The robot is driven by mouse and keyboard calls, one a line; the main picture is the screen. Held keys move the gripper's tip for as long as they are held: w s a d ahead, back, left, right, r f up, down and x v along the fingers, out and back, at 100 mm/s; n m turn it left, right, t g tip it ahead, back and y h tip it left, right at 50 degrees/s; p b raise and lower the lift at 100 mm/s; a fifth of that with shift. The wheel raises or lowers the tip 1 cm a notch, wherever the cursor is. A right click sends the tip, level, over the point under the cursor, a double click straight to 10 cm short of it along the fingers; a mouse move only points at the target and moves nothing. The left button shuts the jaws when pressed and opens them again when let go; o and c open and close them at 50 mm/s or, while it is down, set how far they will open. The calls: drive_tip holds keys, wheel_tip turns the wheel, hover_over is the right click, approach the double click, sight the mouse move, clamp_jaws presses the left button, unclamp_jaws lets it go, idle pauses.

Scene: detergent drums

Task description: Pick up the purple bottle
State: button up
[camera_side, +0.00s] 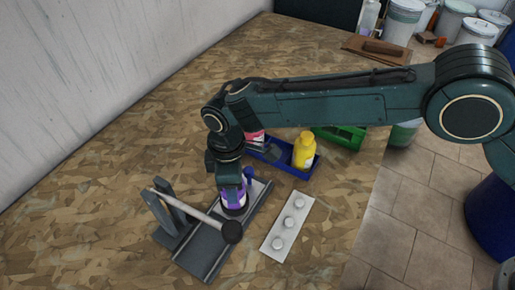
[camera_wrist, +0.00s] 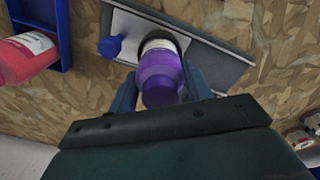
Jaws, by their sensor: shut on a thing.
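The purple bottle (camera_wrist: 160,72) has a white label and stands between the fingers of my gripper (camera_wrist: 160,95) in the wrist view. In the side view the bottle (camera_side: 234,203) shows just below my gripper (camera_side: 231,186), over a grey tray-like fixture (camera_side: 204,262). The gripper is shut on the bottle. Fingers cover part of its sides. I cannot tell whether its base touches the fixture.
A dark-headed mallet (camera_side: 231,232) rests across the fixture. A white strip with round knobs (camera_side: 278,243) lies to the right. A blue crate (camera_side: 313,165) holds a yellow bottle (camera_side: 303,150) and a red bottle (camera_side: 256,137). A green crate (camera_side: 343,137) stands behind.

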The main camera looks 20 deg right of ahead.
wheel_tip(320, 180, up, 20)
idle(0.6)
idle(0.6)
